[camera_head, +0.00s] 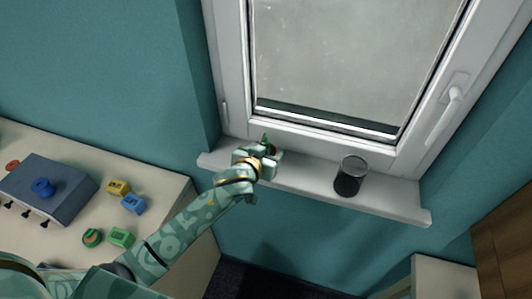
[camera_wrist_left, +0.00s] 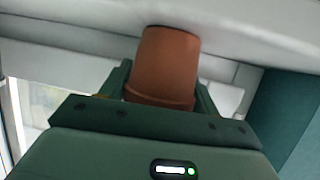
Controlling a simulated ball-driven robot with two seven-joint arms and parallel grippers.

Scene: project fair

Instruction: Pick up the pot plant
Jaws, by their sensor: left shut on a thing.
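The pot plant shows in the left wrist view as a terracotta pot (camera_wrist_left: 165,62) between the two fingers of my left gripper (camera_wrist_left: 163,88). In the head view only a bit of its green plant (camera_head: 265,138) shows above my left gripper (camera_head: 258,158), which hides the pot. The left gripper is shut on the pot, at the left part of the white windowsill (camera_head: 313,183). I cannot tell whether the pot touches the sill. My right gripper is not in view.
A dark cylindrical cup (camera_head: 349,178) stands on the sill to the right. The closed window (camera_head: 345,60) rises behind the sill. At left, a table (camera_head: 150,178) bears a blue box (camera_head: 45,188) and several small coloured blocks. A wooden panel (camera_head: 505,240) stands at far right.

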